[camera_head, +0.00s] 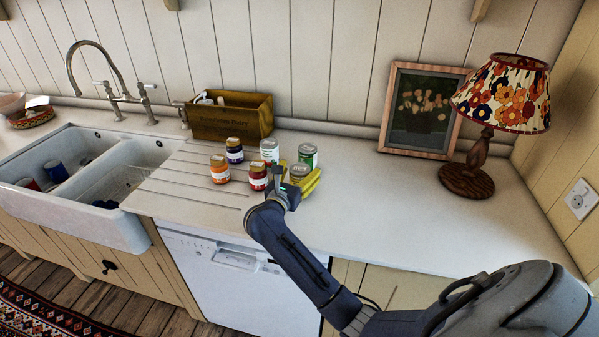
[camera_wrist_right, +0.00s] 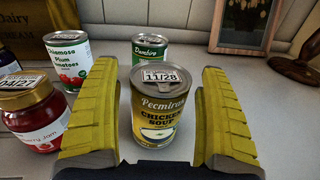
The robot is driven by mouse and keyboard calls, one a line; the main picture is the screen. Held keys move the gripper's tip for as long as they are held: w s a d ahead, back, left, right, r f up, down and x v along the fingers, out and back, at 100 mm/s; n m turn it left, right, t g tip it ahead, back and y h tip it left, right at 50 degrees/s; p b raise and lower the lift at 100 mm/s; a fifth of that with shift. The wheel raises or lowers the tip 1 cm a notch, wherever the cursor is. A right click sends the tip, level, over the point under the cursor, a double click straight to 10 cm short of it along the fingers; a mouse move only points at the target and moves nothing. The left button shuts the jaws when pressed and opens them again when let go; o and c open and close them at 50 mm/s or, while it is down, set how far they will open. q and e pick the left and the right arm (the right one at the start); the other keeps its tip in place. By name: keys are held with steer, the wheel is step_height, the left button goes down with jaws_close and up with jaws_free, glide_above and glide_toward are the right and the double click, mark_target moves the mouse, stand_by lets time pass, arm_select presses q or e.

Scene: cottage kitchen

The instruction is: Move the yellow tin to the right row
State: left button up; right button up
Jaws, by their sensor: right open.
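The yellow tin (camera_wrist_right: 158,112), labelled chicken soup with 11/28 on its lid, stands upright on the worktop. Its top also shows in the head view (camera_head: 299,170), partly hidden by my gripper. My right gripper (camera_wrist_right: 156,80) is open, with one yellow finger on each side of the tin and a visible gap on both sides. A white plum tomatoes tin (camera_wrist_right: 68,62) and a green-labelled tin (camera_wrist_right: 150,49) stand behind it. My left gripper is not in view.
An orange jar (camera_head: 219,170) and a dark blue-labelled jar (camera_head: 234,150) stand further left. A wooden crate (camera_head: 229,120) is behind them. A picture frame (camera_head: 390,110) and a lamp (camera_head: 482,150) stand at the right. The worktop (camera_head: 400,200) right of the tins is clear.

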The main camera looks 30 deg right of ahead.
steer(key=shift+r, duration=0.2)
steer(key=v, duration=1.1)
steer(key=shift+s+a, duration=0.2)
steer(key=shift+a, duration=0.15)
steer(key=shift+s, duration=0.1)
